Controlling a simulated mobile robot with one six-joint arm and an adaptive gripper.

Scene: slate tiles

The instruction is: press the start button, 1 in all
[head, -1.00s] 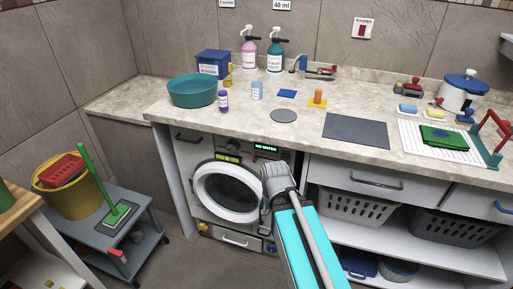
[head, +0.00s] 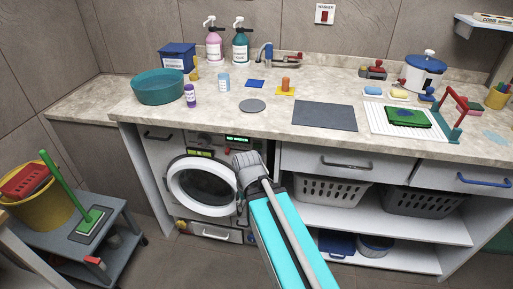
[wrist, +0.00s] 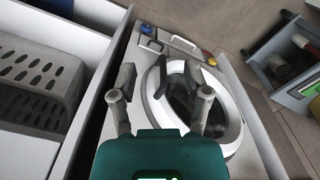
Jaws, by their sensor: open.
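The white washer (head: 221,230) stands under the counter, its round door (head: 203,187) shut. Its lit green display (head: 238,138) is above and right of the door; the text is too small to read for sure. I cannot make out a start button on the panel, which my gripper partly covers. My gripper (head: 246,162) is in front of the washer, right of the door. In the wrist view my gripper (wrist: 165,86) is open and empty, its fingers spread before the door (wrist: 232,130). I cannot tell whether it touches the washer.
A wall switch (head: 324,13) labelled washer is above the counter. The counter (head: 200,115) carries a teal basin (head: 158,90), bottles and a dark mat (head: 323,116). Shelves with baskets (head: 331,191) are right of the washer. A grey cart (head: 65,235) stands at left.

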